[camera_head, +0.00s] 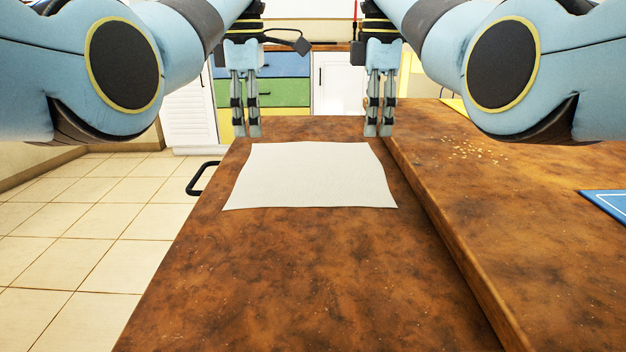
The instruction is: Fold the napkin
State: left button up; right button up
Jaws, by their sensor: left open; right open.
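A white napkin (312,176) lies flat and spread out on the brown countertop (290,280). Its edges are slightly wavy and no fold shows. My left gripper (247,130) points down beyond the napkin's far left corner, with its fingers a little apart and nothing between them. My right gripper (379,130) points down beyond the far right corner, near the raised counter's edge, also open and empty. Both fingertips appear apart from the napkin. Whether they touch the countertop, I cannot tell.
A higher brown counter (520,240) runs along the right, with small crumbs (475,152) and a blue mat (608,203) on it. A black handle (202,178) sticks out at the left edge. The countertop in front of the napkin is clear.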

aim_at(255, 170)
pick_arm(q)
jog(key=shift+f, duration=3.6)
pick_arm(e)
jog(key=shift+f, duration=3.6)
pick_arm(q)
jog(key=shift+f, duration=0.2)
pick_arm(e)
jog(key=shift+f, duration=0.2)
pick_arm(q)
jog(key=shift+s, duration=0.1)
jog(key=c, duration=0.6)
pick_arm(e)
jog(key=shift+s, duration=0.1)
jog(key=c, duration=0.6)
pick_arm(q)
jog(key=shift+f, duration=0.1)
jog(key=c, duration=0.3)
pick_arm(e)
jog(key=shift+f, duration=0.1)
grip_shut()
pick_arm(q)
jog(key=shift+s, duration=0.1)
grip_shut()
jog(key=shift+f, duration=0.1)
